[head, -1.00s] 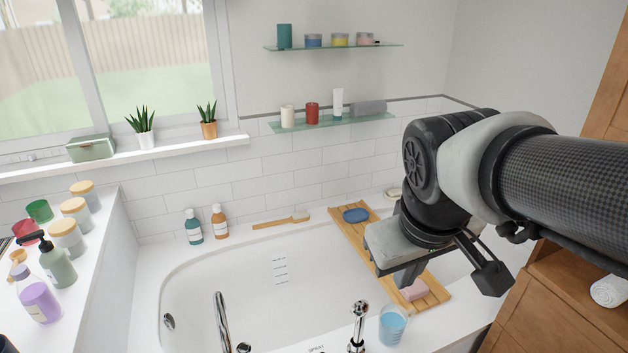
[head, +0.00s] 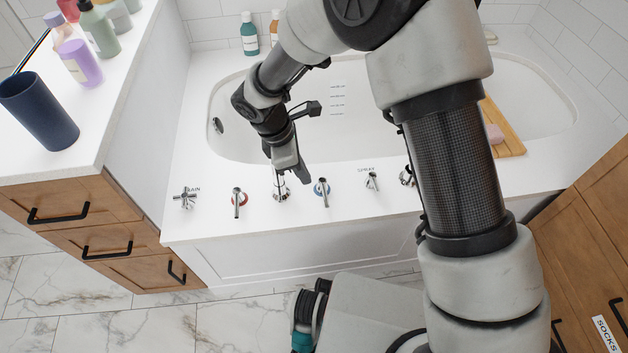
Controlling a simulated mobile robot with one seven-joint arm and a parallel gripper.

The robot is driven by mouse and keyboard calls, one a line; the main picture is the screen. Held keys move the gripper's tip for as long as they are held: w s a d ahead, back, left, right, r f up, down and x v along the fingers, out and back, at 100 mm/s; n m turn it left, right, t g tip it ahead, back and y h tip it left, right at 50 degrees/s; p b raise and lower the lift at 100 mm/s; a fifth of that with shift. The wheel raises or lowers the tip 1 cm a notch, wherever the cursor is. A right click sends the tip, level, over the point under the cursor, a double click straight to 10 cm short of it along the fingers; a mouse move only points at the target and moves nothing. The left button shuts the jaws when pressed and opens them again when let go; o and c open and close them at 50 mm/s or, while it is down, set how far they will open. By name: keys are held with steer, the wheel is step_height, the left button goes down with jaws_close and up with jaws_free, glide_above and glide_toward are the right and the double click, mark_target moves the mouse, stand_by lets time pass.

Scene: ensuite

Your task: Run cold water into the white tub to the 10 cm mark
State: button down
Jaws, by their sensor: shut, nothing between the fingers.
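The white tub (head: 250,92) has a dark marked scale (head: 337,98) on its far inner wall. No water shows in the visible part of the tub. On the front rim stand a lever tap with a red ring (head: 238,200), a chrome spout (head: 281,192) and a lever tap with a blue ring (head: 323,193). My gripper (head: 302,177) is shut and empty, pointing down just above the rim between the spout and the blue-ringed tap. It partly covers the spout. I cannot tell whether it touches either one.
A drain handle (head: 185,198) stands at the left of the rim, a spray handle (head: 371,181) at the right. A wooden bath board (head: 508,140) lies across the tub's right part, partly behind my arm. A dark blue cup (head: 40,112) stands on the left counter.

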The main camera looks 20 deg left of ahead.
steer(key=b+x, duration=0.2)
steer(key=x, duration=0.7)
steer(key=shift+d+f+b, duration=0.15)
steer(key=shift+f+b, duration=0.05)
steer(key=shift+b, duration=0.1)
